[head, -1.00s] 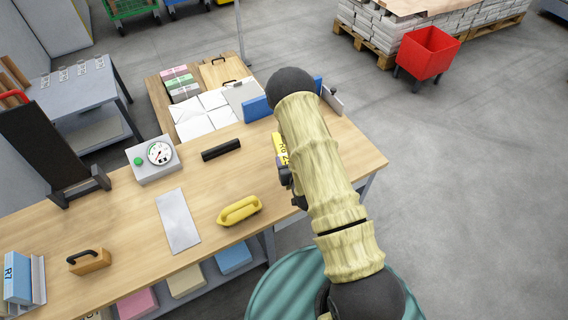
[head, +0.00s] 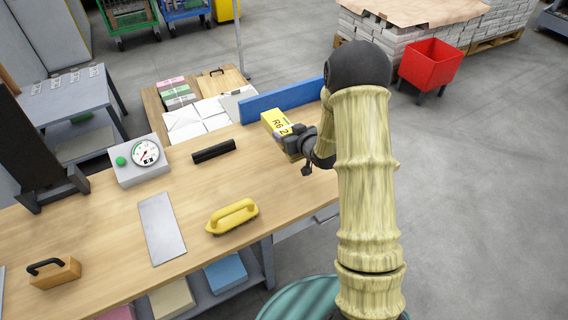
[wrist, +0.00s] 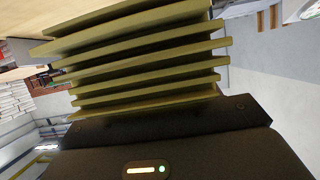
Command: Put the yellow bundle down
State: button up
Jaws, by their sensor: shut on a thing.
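The yellow bundle (head: 276,122), marked R6 2, is at the back right of the wooden table (head: 185,190) in the head view. My gripper (head: 294,141) is shut on it, coming from the right. The bundle is tilted in the picture and stands in front of the long blue board (head: 280,98). I cannot tell whether its underside touches the table. In the wrist view, layered olive-yellow slats (wrist: 145,65) fill the middle above my dark gripper housing. I cannot tell whether they are the bundle, and the fingertips are not clear there.
A black bar (head: 214,151), a yellow-handled tool (head: 232,217), a grey plate (head: 161,229), a dial gauge box (head: 140,160) and a wooden block with a black handle (head: 55,272) lie on the table. White paper stacks (head: 198,120) stand behind it.

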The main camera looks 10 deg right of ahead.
send_over(288, 165)
jog(key=shift+w+f+b, duration=0.15)
jog(key=shift+f+b, duration=0.3)
jog(key=shift+f, duration=2.6)
jog(key=shift+f+b, duration=0.3)
jog(key=shift+f, duration=1.55)
jog(key=shift+f, duration=0.15)
jog(key=o, duration=1.4)
